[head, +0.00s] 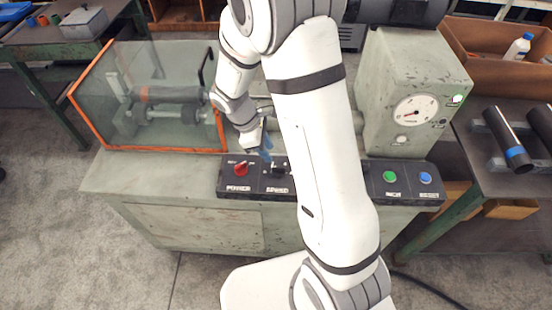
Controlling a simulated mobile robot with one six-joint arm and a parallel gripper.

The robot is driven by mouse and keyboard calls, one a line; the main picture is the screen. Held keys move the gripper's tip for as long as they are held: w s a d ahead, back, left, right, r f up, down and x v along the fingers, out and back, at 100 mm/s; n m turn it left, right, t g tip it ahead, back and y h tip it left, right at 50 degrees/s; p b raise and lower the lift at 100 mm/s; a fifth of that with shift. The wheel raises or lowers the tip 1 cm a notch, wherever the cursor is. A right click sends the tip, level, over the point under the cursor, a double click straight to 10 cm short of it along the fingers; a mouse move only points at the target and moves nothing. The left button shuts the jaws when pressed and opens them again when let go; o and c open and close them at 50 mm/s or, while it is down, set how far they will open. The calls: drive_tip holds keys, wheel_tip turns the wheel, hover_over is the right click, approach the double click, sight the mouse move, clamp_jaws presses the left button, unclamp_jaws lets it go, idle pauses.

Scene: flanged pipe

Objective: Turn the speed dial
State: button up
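The black control panel (258,190) runs along the front top edge of the green machine. A black knob (278,170), which looks like the speed dial, sits on it to the right of a red knob (240,169); the label under the black knob is too small to read surely. My gripper (267,156) points down just above and behind the black knob, with a blue finger part showing. I cannot tell whether it touches the knob or how far its fingers are apart. My arm hides the middle of the panel.
A green button (389,176) and a blue button (425,178) are on the panel's right. A clear guard with an orange frame (222,130) stands left of my gripper. A gauge (416,110) is on the grey-green housing at right. A bench with pipes (507,140) stands farther right.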

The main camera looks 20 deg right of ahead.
sight(278, 167)
drive_tip(key=shift+p+x, duration=0.3)
drive_tip(key=shift+x, duration=3.65)
drive_tip(key=shift+c, duration=0.5)
clamp_jaws()
